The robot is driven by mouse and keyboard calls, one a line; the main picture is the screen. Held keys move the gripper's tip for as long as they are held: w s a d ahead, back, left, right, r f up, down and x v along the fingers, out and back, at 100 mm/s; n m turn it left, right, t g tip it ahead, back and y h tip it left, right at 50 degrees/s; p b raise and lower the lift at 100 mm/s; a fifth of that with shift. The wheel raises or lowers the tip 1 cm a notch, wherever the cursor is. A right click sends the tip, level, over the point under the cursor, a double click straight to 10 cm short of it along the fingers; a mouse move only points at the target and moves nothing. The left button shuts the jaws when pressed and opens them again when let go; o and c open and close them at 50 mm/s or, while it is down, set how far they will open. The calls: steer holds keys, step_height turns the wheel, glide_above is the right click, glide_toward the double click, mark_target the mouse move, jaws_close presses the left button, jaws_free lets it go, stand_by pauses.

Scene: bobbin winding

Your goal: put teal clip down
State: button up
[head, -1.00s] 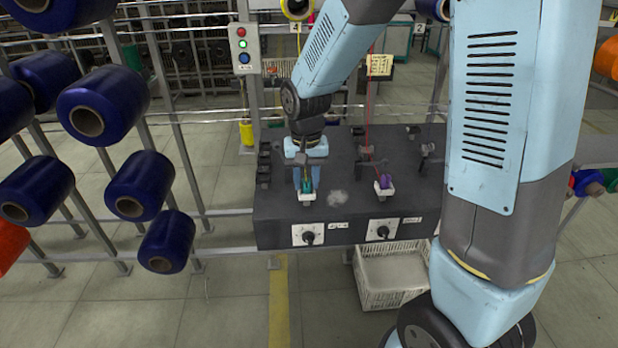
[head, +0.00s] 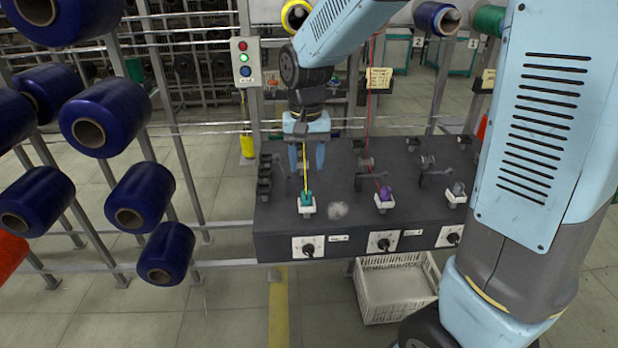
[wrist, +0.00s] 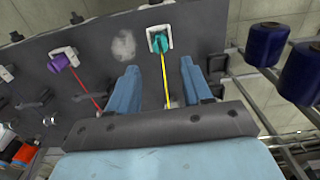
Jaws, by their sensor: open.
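The teal clip (head: 307,199) sits on a white holder (head: 307,210) at the front left of the dark machine top, with a yellow thread rising from it. In the wrist view the teal clip (wrist: 158,42) lies in its white holder beyond my fingertips, and the yellow thread runs back between the fingers. My gripper (head: 306,165) is open above and behind the clip, apart from it. Its two blue fingers also show spread in the wrist view (wrist: 160,78).
A purple clip (head: 385,193) with a red thread sits on another white holder to the right. A grey clip (head: 458,188) is farther right. A grey fluff patch (head: 338,210) lies between holders. Blue bobbins (head: 140,198) crowd the left. A white crate (head: 398,290) stands below.

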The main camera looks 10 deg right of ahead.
steer(key=s+d+r+t, duration=0.3)
steer(key=s+d+r, duration=0.4)
steer(key=d+r, duration=0.25)
steer(key=s+d+r+t, duration=0.2)
steer(key=s+d, duration=0.5)
steer(key=s, duration=0.3)
steer(key=shift+d+r+t, duration=0.2)
steer(key=shift+r+t, duration=0.1)
steer(key=shift+s, duration=0.1)
steer(key=shift+c, duration=0.3)
stand_by(0.5)
